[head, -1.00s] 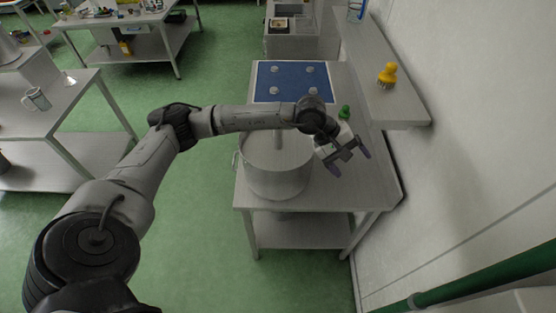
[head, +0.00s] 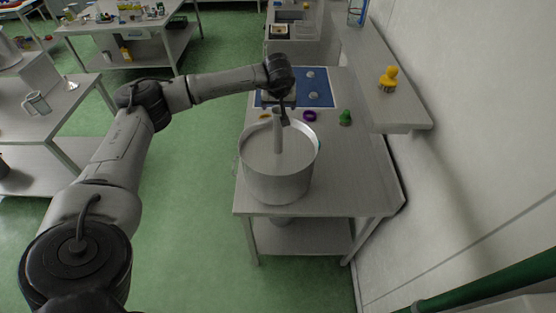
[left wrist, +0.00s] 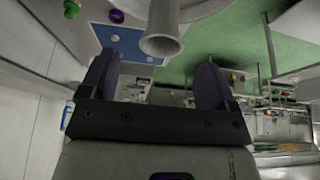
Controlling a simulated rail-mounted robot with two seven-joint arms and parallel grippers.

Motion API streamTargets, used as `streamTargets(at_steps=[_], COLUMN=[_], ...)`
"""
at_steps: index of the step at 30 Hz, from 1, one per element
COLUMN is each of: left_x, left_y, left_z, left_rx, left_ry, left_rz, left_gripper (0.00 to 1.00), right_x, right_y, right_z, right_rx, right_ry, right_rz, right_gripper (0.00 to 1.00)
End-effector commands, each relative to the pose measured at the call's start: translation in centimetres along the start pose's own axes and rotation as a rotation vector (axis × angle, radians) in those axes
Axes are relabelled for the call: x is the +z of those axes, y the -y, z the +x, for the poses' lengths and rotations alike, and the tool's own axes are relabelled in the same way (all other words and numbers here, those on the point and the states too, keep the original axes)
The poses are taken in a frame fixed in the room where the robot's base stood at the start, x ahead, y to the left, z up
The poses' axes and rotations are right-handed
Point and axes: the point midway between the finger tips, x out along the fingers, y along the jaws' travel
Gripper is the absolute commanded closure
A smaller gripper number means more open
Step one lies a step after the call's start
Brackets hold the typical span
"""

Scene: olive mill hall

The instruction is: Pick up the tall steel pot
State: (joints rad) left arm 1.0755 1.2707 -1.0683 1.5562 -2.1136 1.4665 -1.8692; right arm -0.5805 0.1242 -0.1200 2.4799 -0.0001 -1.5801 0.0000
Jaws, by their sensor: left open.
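The tall steel pot (head: 277,185) stands upright on the near part of the steel table. A grey tube (head: 278,140) rises from the middle of its round top. My left gripper (head: 284,118) is just beyond the tube, above the far side of the pot, and the tube partly hides it. In the left wrist view my left gripper (left wrist: 157,80) is open with nothing between its two fingers. The flared end of the tube (left wrist: 162,42) shows just beyond the fingertips there, with part of the pot behind it. My right gripper is not in view.
On the table (head: 355,175) behind the pot are a purple ring (head: 310,116), a green object (head: 345,118) and a blue mat (head: 318,88) with pale discs. A wall shelf (head: 400,110) with a yellow-topped object (head: 388,78) juts in at right. The table right of the pot is clear.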

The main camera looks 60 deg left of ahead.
Motion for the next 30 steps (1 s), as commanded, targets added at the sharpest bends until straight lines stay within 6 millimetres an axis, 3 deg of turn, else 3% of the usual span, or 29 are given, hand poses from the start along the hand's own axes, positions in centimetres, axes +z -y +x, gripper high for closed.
streamTargets(at_steps=[10,21,30], left_x=[0.1,0.5,0.5], left_y=[0.1,0.3,0.2], left_z=[2.0,6.3,6.6], left_rx=[-0.002,-0.001,0.0], left_ry=[0.001,0.002,0.0], left_rz=[0.0,0.0,0.0], left_gripper=[0.18,0.18,0.18], right_x=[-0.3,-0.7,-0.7], right_y=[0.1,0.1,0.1], right_z=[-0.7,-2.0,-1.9], right_rx=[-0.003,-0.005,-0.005], right_ry=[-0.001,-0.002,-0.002], right_rz=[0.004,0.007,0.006], right_gripper=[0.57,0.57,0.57])
